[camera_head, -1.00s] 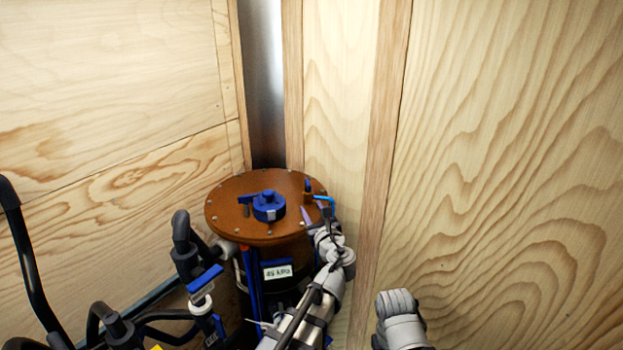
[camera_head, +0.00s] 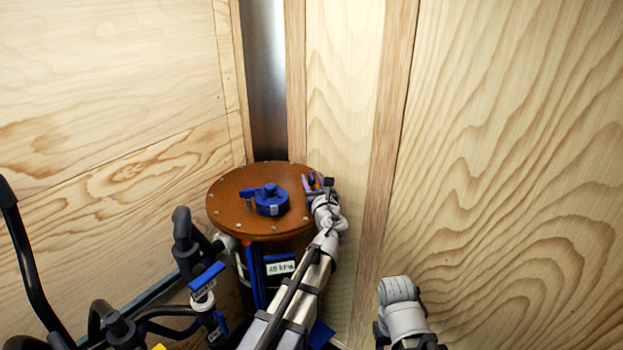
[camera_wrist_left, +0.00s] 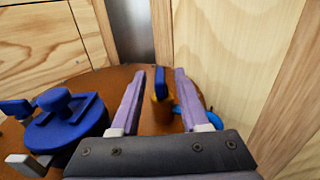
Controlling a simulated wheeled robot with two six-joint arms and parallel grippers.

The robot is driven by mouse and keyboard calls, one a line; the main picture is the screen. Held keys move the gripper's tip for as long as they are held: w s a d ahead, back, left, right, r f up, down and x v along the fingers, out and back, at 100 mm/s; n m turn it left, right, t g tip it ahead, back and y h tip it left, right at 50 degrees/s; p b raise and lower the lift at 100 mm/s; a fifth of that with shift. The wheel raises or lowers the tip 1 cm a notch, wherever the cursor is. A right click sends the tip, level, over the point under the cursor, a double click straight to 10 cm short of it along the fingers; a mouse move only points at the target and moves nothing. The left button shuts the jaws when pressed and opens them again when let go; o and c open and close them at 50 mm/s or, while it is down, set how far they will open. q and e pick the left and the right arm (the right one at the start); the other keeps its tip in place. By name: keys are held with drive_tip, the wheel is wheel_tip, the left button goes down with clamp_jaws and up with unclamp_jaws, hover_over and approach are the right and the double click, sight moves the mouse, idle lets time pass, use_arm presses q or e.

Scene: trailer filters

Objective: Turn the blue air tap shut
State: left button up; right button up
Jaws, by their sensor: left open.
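The air tap, a small blue lever (camera_wrist_left: 161,83) on a brown fitting (camera_wrist_left: 160,108), stands near the right edge of the round rust-brown lid (camera_head: 235,222). In the head view the tap (camera_head: 311,180) is partly hidden by my gripper. My left gripper (camera_head: 317,185) is at the tap. In the left wrist view its two pale purple fingers (camera_wrist_left: 160,73) are apart, with the tap between them and nothing gripped. A gap shows on both sides of the lever; whether a finger touches it I cannot tell. My right gripper does not show, only a grey-white part of my right arm.
A larger blue knob with a handle (camera_head: 270,200) sits on the lid, left of the tap. A light blue tube (camera_wrist_left: 186,116) is by the right finger. Black hoses (camera_head: 120,325) and a blue-handled valve (camera_head: 206,278) stand at lower left. Plywood walls (camera_head: 500,150) close in behind and right.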

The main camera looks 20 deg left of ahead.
use_arm(q)
drive_tip(key=shift+x, duration=0.85)
drive_tip(key=shift+s, duration=0.1)
drive_tip(key=shift+c, duration=0.2)
clamp_jaws()
